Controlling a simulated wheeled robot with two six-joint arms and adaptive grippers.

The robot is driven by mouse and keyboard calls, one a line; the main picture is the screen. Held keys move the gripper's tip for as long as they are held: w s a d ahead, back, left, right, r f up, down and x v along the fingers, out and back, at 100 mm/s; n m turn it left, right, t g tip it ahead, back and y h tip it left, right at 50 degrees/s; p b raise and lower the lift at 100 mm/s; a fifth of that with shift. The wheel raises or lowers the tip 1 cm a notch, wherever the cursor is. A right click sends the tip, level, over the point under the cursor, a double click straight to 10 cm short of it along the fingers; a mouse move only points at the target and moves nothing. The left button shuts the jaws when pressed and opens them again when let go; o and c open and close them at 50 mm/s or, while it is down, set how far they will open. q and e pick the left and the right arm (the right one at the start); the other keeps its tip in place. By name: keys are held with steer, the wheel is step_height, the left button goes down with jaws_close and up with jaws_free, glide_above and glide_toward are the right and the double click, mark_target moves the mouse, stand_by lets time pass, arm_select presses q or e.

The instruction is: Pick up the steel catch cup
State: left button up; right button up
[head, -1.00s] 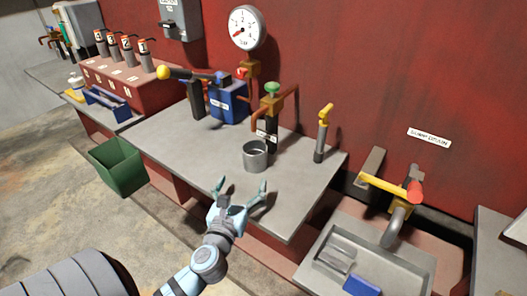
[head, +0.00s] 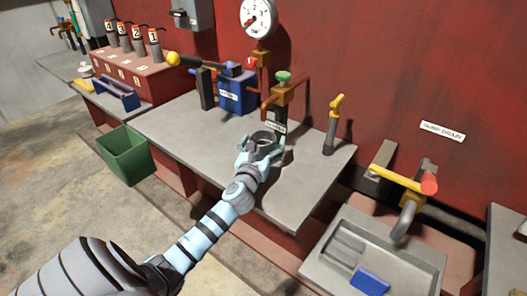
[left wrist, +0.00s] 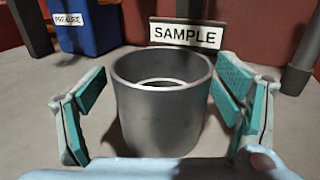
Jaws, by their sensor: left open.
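The steel catch cup (left wrist: 160,118) stands upright on the grey bench top in front of a white SAMPLE label (left wrist: 186,33). In the head view the cup (head: 265,137) is partly hidden by my left gripper (head: 262,148). My left gripper is open, with one teal-padded finger on each side of the cup in the left wrist view (left wrist: 160,105). Gaps show between the pads and the cup wall. My right gripper is not in view.
Behind the cup stands a green-knobbed valve (head: 283,78) with copper pipes. A blue pump (head: 236,92) is to its left and a yellow-handled post (head: 333,122) to its right. A sink (head: 372,262) lies at the lower right.

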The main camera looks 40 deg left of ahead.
arm_select(q)
steer(key=shift+s, duration=0.1)
steer(key=c, duration=1.4)
steer(key=shift+c, duration=0.2)
steer(key=shift+r, duration=0.15)
